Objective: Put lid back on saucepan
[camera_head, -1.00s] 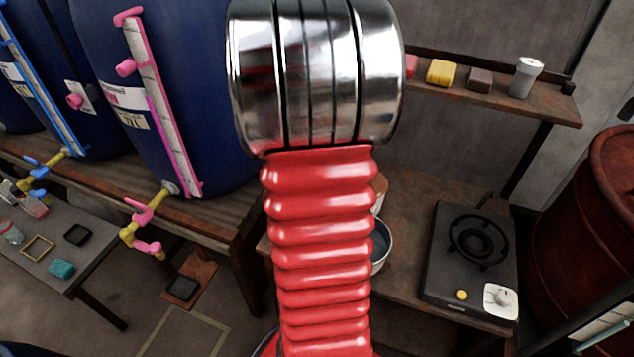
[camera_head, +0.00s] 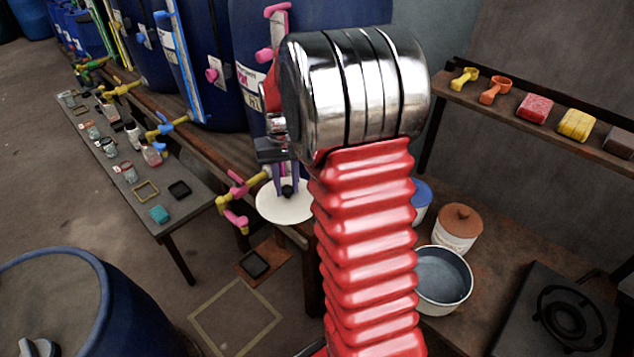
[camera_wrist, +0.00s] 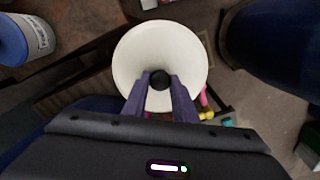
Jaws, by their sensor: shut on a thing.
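My gripper (camera_wrist: 160,90) is shut on the black knob of a round white lid (camera_wrist: 137,48) in the wrist view. In the head view the lid (camera_head: 275,205) hangs level beside my arm's left side, near the edge of the wooden bench, with the gripper (camera_head: 287,188) above it. The saucepan (camera_head: 443,277) stands uncovered on the lower bench, right of my arm; its inside looks dark grey-blue. My arm hides part of its left side. The lid is apart from the saucepan, to its left.
A tub with a brown lid (camera_head: 459,224) and a blue-lidded tub (camera_head: 421,198) stand just behind the saucepan. A black stove (camera_head: 550,318) is to its right. A shelf (camera_head: 500,100) with scoops and sponges hangs above. Blue vats with pink taps (camera_head: 232,217) are at left.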

